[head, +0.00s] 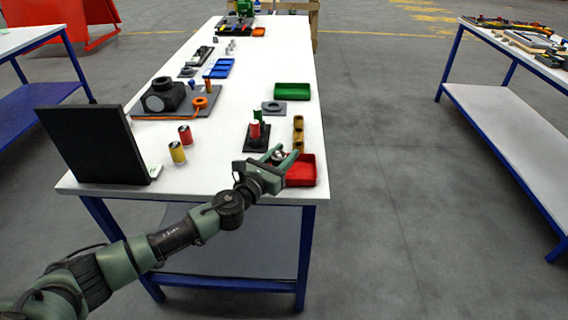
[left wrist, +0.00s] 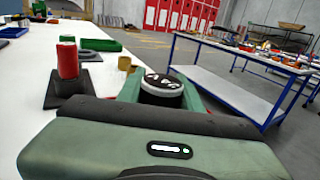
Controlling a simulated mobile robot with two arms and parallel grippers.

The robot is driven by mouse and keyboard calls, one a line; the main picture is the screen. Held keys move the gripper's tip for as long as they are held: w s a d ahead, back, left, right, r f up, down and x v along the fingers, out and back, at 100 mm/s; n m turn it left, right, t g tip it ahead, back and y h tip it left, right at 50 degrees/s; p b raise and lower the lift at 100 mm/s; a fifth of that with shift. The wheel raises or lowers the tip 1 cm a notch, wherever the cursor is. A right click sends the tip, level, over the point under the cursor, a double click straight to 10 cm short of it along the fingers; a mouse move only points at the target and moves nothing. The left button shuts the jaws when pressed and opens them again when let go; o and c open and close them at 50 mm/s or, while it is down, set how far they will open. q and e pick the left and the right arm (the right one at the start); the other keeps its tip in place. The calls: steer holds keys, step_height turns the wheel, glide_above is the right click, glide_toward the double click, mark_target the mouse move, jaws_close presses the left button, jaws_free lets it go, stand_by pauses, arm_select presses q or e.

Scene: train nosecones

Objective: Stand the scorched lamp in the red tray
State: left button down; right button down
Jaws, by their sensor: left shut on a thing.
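My left gripper (head: 283,158) is over the near end of the white table, at the left edge of the red tray (head: 306,172). It is shut on a small round dark thing with a white-patched top (left wrist: 161,84), which looks like the scorched lamp. In the head view the fingers mostly hide this thing (head: 277,155). In the left wrist view it stands up between the green fingers, and its lower part is hidden. The part of the red tray that shows looks empty. I cannot tell whether the held thing touches the tray. My right gripper is not in view.
Behind the gripper stand a dark block with a red and a green cylinder (head: 256,133) and a brass-coloured piece (head: 298,133). A green tray (head: 292,90) lies farther back. Two cans (head: 177,152) and a black panel (head: 92,145) are at the left. The tray is near the table's right edge.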

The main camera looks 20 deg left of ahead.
arm_select(q)
step_height(320, 180, down, 2)
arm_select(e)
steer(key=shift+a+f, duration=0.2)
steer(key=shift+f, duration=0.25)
arm_select(q)
steer(key=shift+f+b, duration=0.1)
steer(key=shift+b, duration=0.2)
steer(key=c, duration=0.9)
jaws_free()
steer(key=shift+c, duration=0.2)
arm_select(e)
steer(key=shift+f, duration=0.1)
